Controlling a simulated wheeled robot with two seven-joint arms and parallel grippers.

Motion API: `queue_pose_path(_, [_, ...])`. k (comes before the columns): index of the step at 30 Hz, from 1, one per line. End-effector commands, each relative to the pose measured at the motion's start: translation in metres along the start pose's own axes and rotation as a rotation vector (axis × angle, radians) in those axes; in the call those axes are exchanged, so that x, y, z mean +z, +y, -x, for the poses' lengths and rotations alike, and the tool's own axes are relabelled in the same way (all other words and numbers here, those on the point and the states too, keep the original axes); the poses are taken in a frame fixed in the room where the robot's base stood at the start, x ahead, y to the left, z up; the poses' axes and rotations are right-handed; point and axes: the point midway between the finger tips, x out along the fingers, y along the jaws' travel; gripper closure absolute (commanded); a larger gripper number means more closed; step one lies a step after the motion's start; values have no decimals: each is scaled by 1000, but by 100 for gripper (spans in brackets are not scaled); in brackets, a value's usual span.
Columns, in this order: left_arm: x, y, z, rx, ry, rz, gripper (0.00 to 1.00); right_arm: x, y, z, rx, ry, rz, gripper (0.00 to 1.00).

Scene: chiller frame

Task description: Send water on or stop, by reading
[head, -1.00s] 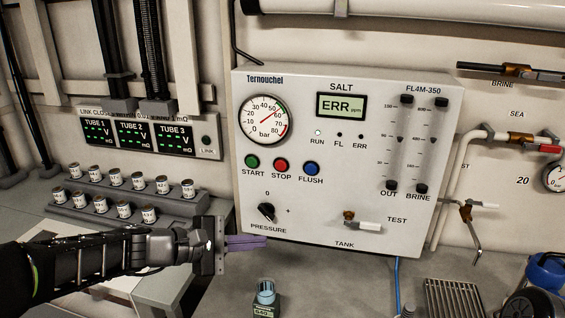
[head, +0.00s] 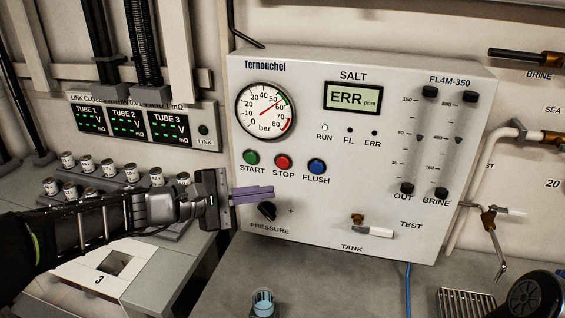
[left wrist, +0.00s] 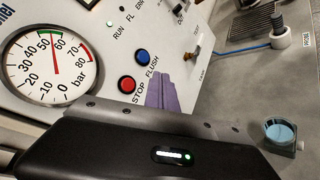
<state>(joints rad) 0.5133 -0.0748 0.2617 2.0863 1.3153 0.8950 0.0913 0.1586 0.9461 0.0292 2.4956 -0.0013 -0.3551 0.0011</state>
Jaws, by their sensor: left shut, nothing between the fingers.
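The white Ternouchel panel (head: 300,210) has a salt display (head: 352,97) reading ERR ppm. The RUN lamp (head: 325,128) is lit; FL and ERR look dark. The pressure gauge (head: 265,110) needle stands between 50 and 60 bar; the gauge also shows in the left wrist view (left wrist: 50,75). The valve's white handle (head: 377,232) lies level, pointing right toward TEST, with TANK below. My left gripper (head: 272,192) is shut and empty, its purple fingers in front of the panel just above the black PRESSURE knob (head: 267,211). Contact cannot be told. My right gripper is out of view.
START (head: 251,158), STOP (head: 284,162) and FLUSH (head: 316,166) buttons sit above the fingers. A cup of bluish liquid (head: 262,302) stands on the bench below. Small jars fill the rack (head: 172,232) at left. Two flow tubes (head: 421,150) are at right.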

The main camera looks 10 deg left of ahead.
Motion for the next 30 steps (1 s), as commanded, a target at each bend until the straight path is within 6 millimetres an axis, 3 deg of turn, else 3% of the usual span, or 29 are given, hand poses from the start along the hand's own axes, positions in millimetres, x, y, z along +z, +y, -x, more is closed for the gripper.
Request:
queue_pose_path(18, [-35,36,-50,-1,-2,0,100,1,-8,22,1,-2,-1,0])
queue_pose_path(30, [-42,41,-57,0,1,0,100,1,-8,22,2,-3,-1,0])
